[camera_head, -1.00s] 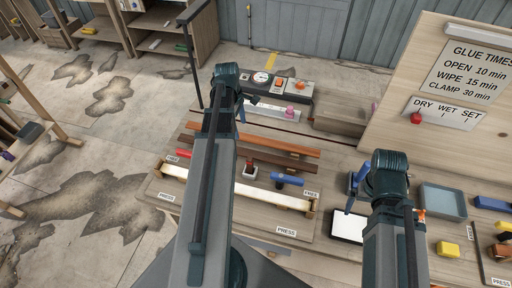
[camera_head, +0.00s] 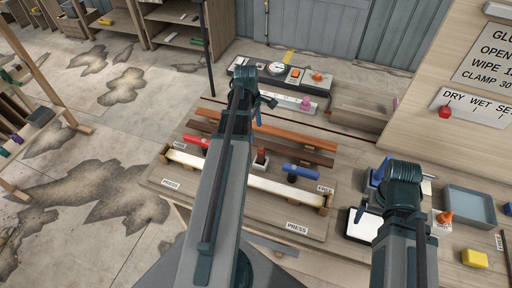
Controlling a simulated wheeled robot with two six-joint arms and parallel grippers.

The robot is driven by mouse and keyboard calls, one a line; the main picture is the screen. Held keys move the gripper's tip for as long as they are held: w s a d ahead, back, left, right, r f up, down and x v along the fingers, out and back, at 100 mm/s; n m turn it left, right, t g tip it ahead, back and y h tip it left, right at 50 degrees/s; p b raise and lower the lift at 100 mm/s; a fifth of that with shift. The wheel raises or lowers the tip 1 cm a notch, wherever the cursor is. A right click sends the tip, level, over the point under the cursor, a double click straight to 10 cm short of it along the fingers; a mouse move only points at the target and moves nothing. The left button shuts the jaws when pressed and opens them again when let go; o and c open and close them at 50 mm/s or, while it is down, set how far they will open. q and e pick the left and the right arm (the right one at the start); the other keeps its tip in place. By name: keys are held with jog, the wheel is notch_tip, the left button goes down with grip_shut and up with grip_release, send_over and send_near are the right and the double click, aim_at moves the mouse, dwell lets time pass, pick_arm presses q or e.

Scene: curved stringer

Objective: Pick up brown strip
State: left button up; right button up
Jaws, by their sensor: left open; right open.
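Two brown strips lie side by side on the bench behind the press: an orange-brown strip (camera_head: 295,139) and a darker brown strip (camera_head: 312,157) just in front of it. My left arm crosses in front of both and hides their middle-left parts. My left gripper (camera_head: 258,113) is open and empty, above or just behind the strips; its height over them is hard to tell. My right gripper (camera_head: 366,197) is open, small in view and partly hidden by its own arm, near a white pad (camera_head: 364,224) to the right of the press.
A pale strip (camera_head: 270,185) lies in the press in front, with a blue-handled clamp (camera_head: 300,170) and a red-handled clamp (camera_head: 196,140) behind it. A gauge panel (camera_head: 277,69) stands at the back. A grey tray (camera_head: 468,203) and yellow block (camera_head: 474,258) are at the right.

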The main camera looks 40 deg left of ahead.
aim_at(256, 141)
pick_arm(q)
notch_tip(256, 141, down, 5)
jog(key=b, duration=0.5)
jog(key=shift+f, duration=0.2)
pick_arm(e)
notch_tip(256, 141, down, 5)
jog(key=shift+f, duration=0.2)
pick_arm(q)
jog(key=shift+r, duration=0.1)
pick_arm(e)
jog(key=shift+r, duration=0.1)
pick_arm(q)
grip_shut()
